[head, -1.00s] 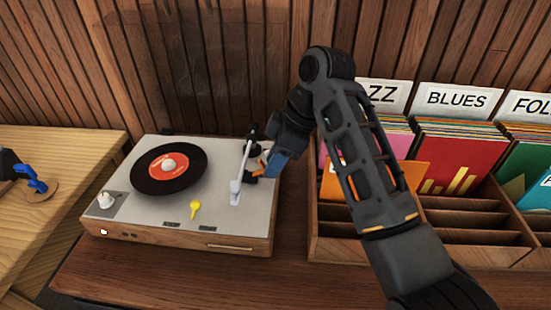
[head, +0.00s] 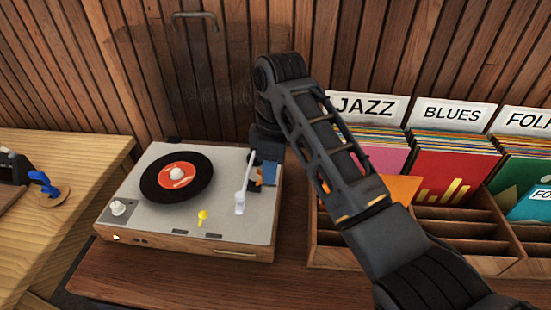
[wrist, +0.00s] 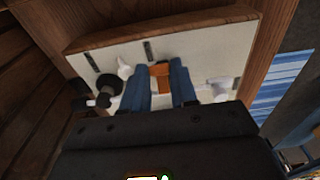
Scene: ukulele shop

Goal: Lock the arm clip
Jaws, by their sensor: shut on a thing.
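The turntable (head: 228,228) stands on the wooden counter, its white tonearm (head: 245,185) at the right of the deck. A small orange piece, which looks like the arm clip (head: 259,182), is beside the tonearm. In the wrist view, the orange arm clip (wrist: 160,74) shows between the blue fingers of my gripper (wrist: 161,86). My gripper (head: 267,174) is shut on it at the right side of the deck. The fingers and wrist hide part of the clip, so whether it is locked cannot be seen. The tonearm's white end (wrist: 220,85) shows beside the fingers.
A black record (head: 150,188) with an orange label lies on the platter. A wooden crate of records (head: 400,262) stands close at the right. Slatted wood wall rises behind. A blue item (head: 44,183) is on the left table.

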